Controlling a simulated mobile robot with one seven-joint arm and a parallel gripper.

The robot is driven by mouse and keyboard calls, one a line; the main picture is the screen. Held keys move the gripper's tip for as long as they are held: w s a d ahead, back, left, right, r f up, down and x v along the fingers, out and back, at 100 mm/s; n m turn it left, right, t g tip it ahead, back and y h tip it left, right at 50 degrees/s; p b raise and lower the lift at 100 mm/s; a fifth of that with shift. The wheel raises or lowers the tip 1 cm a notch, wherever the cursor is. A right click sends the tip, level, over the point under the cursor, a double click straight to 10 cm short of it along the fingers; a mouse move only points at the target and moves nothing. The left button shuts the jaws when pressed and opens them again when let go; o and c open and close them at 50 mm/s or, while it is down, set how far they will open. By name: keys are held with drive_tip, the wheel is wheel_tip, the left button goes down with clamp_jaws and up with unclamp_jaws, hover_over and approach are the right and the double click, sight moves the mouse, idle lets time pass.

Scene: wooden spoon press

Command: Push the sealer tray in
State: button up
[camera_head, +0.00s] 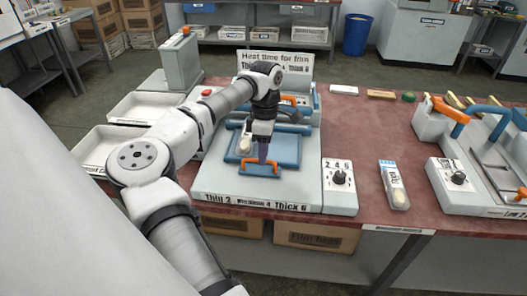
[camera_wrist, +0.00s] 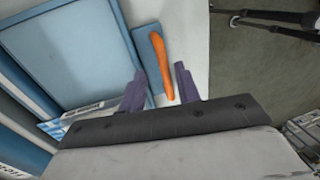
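The sealer tray (camera_head: 287,155) is a flat blue plate on the white sealer (camera_head: 299,184), with an orange handle (camera_head: 246,169) at its front. The tray also shows in the wrist view (camera_wrist: 85,55), with its orange handle (camera_wrist: 161,62) on a small blue front tab. My gripper (camera_head: 262,157) is down at the handle. In the wrist view its two purple fingers (camera_wrist: 160,86) are apart, one on each side of the handle, with visible gaps. The arm and fingers hide part of the tray and handle in the head view.
A dial box (camera_head: 340,184) marked 2 4 6 stands right of the sealer, then a small clear-and-white packet (camera_head: 395,185). A second sealing machine (camera_head: 470,185) is at the far right. White trays (camera_head: 95,150) lie at left. A sign (camera_head: 275,62) stands behind.

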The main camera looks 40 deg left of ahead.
drive_tip(key=shift+r, duration=0.1)
wheel_tip(320, 180, up, 13)
drive_tip(key=w+a+b, duration=0.1)
drive_tip(key=w+b, duration=0.1)
drive_tip(key=shift+a+r, duration=0.15)
drive_tip(key=shift+r, duration=0.05)
drive_tip(key=shift+w, duration=0.1)
idle(0.5)
